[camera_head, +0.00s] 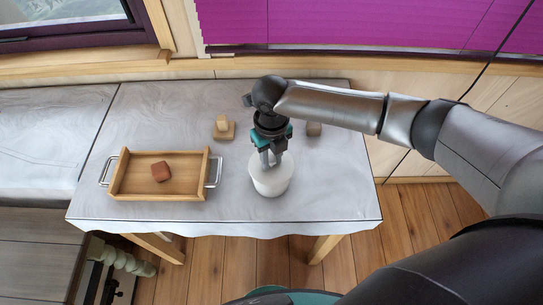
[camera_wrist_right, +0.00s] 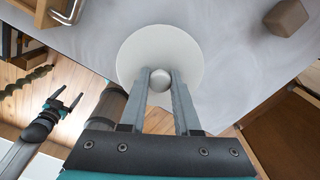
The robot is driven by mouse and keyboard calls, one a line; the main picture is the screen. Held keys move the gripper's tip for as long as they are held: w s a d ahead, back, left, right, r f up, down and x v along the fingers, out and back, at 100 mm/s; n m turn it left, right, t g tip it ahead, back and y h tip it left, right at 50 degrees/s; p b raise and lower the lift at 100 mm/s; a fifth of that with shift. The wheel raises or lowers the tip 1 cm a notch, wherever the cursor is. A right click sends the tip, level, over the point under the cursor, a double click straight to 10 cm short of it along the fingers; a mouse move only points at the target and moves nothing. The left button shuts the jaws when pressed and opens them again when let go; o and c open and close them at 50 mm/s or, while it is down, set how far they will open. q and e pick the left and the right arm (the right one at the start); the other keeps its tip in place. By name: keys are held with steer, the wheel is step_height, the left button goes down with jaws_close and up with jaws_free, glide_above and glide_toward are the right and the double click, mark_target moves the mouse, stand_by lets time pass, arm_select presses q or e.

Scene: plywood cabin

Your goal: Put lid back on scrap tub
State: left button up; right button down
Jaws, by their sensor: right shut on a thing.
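The white scrap tub (camera_head: 270,187) stands on the table near its front edge. My right gripper (camera_head: 270,160) comes down over it from above. In the right wrist view, the white round lid (camera_wrist_right: 135,52) shows with a pale round knob (camera_wrist_right: 160,80) between the fingers. My right gripper (camera_wrist_right: 160,85) is shut on this knob. The lid is over the tub's mouth; I cannot tell whether it sits fully on the rim. The lid hides the inside of the tub. My left gripper (camera_wrist_right: 66,101) shows in the right wrist view, its fingers apart and empty, away from the tub.
A wooden tray (camera_head: 133,190) with metal handles stands left of the tub, holding a reddish-brown block (camera_head: 160,172). A small wooden piece (camera_head: 223,129) stands behind, and a brownish block (camera_head: 314,129) lies at the back right. The table's front right is clear.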

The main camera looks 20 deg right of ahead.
stand_by(0.4)
steer(key=shift+c, duration=0.3)
jaws_free()
stand_by(0.3)
steer(key=shift+r+p, duration=1.4)
steer(key=shift+p, duration=0.05)
steer(key=shift+r+p, duration=0.45)
steer(key=shift+r, duration=1.65)
